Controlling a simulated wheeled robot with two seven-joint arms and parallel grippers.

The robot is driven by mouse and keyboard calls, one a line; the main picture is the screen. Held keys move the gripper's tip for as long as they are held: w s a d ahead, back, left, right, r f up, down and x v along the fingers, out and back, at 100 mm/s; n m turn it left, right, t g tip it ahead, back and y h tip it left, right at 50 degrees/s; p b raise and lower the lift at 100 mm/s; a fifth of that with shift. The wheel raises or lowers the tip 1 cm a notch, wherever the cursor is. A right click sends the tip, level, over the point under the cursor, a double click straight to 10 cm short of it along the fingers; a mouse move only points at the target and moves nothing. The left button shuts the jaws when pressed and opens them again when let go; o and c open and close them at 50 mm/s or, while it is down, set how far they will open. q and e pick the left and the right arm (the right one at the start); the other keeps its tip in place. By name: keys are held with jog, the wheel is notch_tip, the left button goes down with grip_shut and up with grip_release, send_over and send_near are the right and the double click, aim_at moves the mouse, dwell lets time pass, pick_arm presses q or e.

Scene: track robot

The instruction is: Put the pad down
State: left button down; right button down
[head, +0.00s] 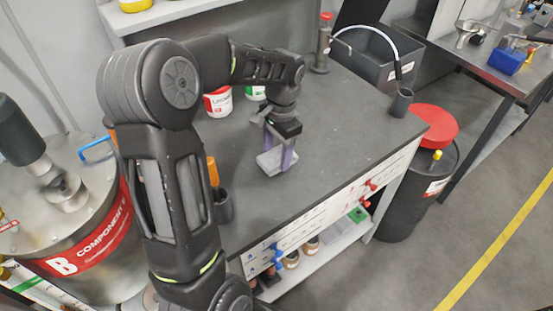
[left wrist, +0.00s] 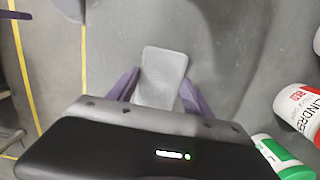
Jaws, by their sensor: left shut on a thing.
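The pad (head: 270,162) is a light grey, flat rounded rectangle, low over the dark grey workbench top (head: 340,120). I cannot tell whether it touches the bench. My left gripper (head: 279,158) points down with its purple fingers shut on the pad. In the left wrist view the pad (left wrist: 161,76) lies between the two fingers, its far end sticking out past them. My right gripper is not in view.
Behind the gripper stand a red-and-white tub (head: 217,101) and a green-and-white tub (head: 255,93). A dark cup (head: 223,206) is at the near left, a grey bin (head: 375,60) at the back. The bench to the right of the pad is clear.

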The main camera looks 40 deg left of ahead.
aim_at(277, 157)
pick_arm(q)
jog(key=shift+f, duration=1.55)
jog(key=shift+f, duration=0.15)
jog(key=shift+c, duration=2.2)
grip_release()
notch_tip(277, 157, up, 12)
jog(key=shift+w+d+r, duration=0.2)
jog(key=shift+w, duration=0.2)
